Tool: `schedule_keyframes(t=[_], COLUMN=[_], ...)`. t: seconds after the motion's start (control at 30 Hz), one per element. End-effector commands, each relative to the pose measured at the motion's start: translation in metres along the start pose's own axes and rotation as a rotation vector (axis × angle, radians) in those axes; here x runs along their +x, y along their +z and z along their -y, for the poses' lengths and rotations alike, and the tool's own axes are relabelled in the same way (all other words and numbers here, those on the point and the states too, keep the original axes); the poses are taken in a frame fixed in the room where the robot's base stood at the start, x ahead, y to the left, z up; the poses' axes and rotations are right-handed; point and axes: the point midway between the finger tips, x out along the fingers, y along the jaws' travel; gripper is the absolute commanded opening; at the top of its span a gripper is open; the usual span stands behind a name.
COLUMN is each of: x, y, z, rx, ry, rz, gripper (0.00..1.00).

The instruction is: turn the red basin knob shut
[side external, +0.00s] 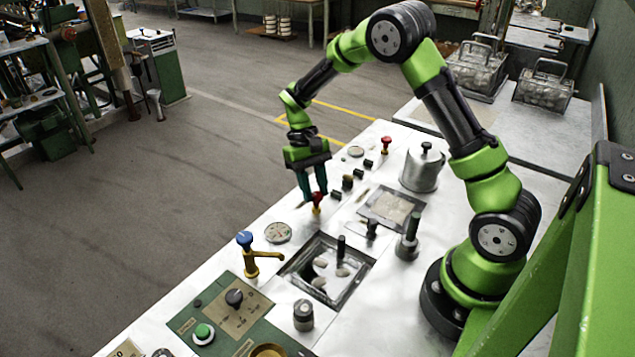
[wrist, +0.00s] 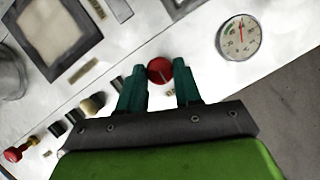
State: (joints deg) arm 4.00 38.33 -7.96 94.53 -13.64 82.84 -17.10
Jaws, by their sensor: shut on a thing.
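The red basin knob (side external: 317,201) stands on the white worktop near its left edge, between a round gauge and a row of small dark knobs. My gripper (side external: 314,191) reaches down to it from above. In the wrist view the round red knob (wrist: 160,71) sits between the two green fingertips of my gripper (wrist: 160,68), which are shut on it. A thin pale mark shows on the knob's top. The fingers hide part of its sides, and its stem is barely visible.
A blue-topped brass tap (side external: 250,254) and a gauge (side external: 278,232) stand nearer the camera; the gauge also shows in the wrist view (wrist: 239,37). A sunken basin (side external: 363,284) lies to the right. Another red knob (side external: 386,142) and a metal canister (side external: 422,170) stand farther back.

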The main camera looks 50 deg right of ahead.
Motion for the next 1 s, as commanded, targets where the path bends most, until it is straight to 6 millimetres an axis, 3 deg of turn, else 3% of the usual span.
schedule_keyframes(t=[0.27, 0.3, 0.47, 0.77, 0.87, 1.0], x=[-0.001, -0.001, -0.001, -0.002, -0.009, -0.033], y=[0.0, 0.0, 0.0, 0.0, -0.001, -0.001], z=[0.001, 0.001, 0.0, 0.0, 0.0, 0.0], rx=[0.002, 0.002, 0.001, 0.001, 0.0, 0.001], ry=[-0.002, -0.002, -0.001, 0.0, 0.0, -0.001], rz=[-0.002, -0.002, -0.002, -0.001, -0.003, -0.006], gripper=[0.03, 0.35, 0.59, 0.59, 0.59, 0.59])
